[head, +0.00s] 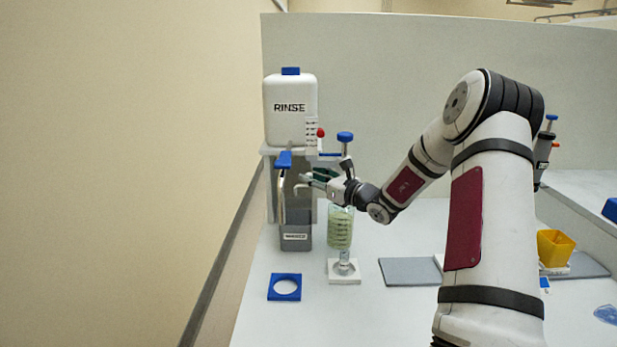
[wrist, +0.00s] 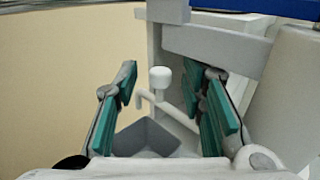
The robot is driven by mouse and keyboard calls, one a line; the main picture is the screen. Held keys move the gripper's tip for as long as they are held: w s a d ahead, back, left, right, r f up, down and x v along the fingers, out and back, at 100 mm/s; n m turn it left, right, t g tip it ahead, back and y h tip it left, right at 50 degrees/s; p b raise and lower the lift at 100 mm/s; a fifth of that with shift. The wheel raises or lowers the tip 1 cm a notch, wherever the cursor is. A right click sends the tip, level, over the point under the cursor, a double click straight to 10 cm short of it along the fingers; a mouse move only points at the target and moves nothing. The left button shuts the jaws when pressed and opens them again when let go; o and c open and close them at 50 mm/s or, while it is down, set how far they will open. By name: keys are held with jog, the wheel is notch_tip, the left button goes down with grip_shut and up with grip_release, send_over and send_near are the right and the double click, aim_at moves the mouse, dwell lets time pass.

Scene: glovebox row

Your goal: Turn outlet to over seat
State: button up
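The outlet is a thin white bent pipe under a white knob. In the wrist view the outlet (wrist: 142,97) shows between my fingers, its tip turned to the left over a grey bin (wrist: 146,137). In the head view the outlet (head: 301,187) is small and partly hidden by my gripper (head: 318,176). My gripper (wrist: 165,88) is open, its green-padded fingers apart on either side of the pipe and knob; I cannot see contact. A blue square plate with a round hole (head: 273,295) lies on the bench, perhaps the seat.
A white RINSE tank (head: 291,112) stands above the labelled grey bin (head: 296,240). A clear column with green contents (head: 341,230) stands on a white base (head: 344,277), close to my gripper. A grey mat (head: 408,272) and yellow container (head: 555,248) lie to the right.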

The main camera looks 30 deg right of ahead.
jog(key=shift+w+a, duration=0.2)
jog(key=shift+w, duration=0.8)
grip_shut()
